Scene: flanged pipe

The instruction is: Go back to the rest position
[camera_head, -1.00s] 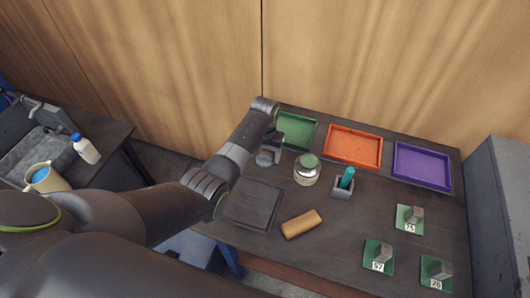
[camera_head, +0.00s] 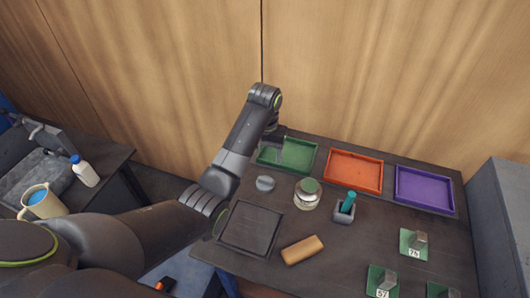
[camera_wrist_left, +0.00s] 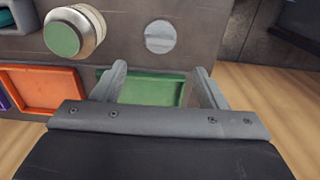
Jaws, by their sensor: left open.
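My left gripper (camera_wrist_left: 160,72) is open and empty in the left wrist view, its two fingers spread in front of the green tray (camera_wrist_left: 150,88). In the head view my left arm reaches from the left to the back edge of the table, and its gripper is mostly hidden behind the wrist near the green tray (camera_head: 287,152). A grey round disc (camera_head: 265,183) lies on the table in front of that tray, apart from the gripper; it also shows in the left wrist view (camera_wrist_left: 160,37). My right gripper is not in view.
A jar with a green lid (camera_head: 307,194), a small grey holder with a teal object (camera_head: 344,210), a tan block (camera_head: 302,250) and a dark square mat (camera_head: 249,228) are on the table. Orange (camera_head: 354,170) and purple (camera_head: 424,190) trays line the back. A wooden wall stands behind.

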